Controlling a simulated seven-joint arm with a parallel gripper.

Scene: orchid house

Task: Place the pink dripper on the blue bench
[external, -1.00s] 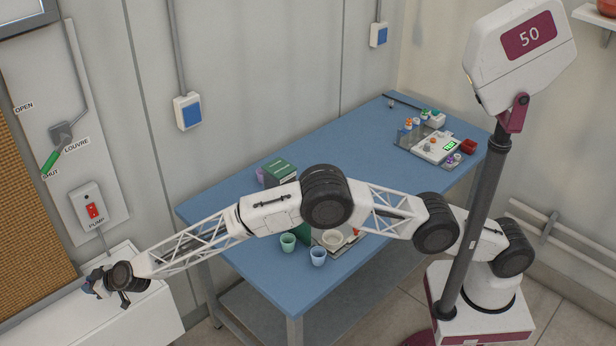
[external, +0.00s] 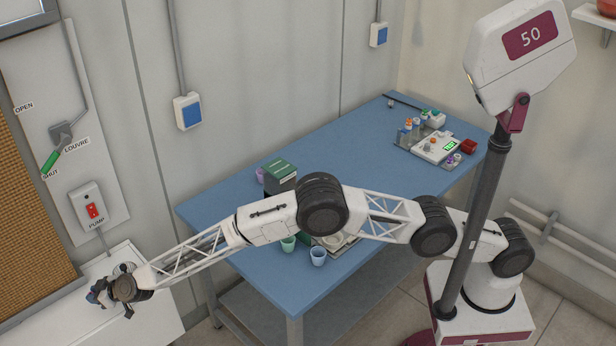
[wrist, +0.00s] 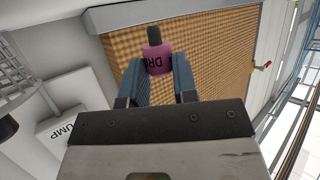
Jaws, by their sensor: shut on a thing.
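The pink dripper (wrist: 157,58), with a dark grey top and black lettering, is between the two blue-grey fingers of my gripper (wrist: 157,75) in the wrist view. The fingers are shut on it. In the external view my gripper (external: 104,297) is at the far left, over the white surface below the pump switch, and the dripper cannot be made out there. The blue bench (external: 235,215) stands in the middle, to the right of my gripper and apart from it. My arm passes over the bench and hides part of it.
On the bench's near part are a green cup (external: 288,243), a blue cup (external: 318,256) and a dark green box (external: 280,175). A tray with a scale (external: 438,149) and bottles stands at the far end. The bench's middle and left corner look clear.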

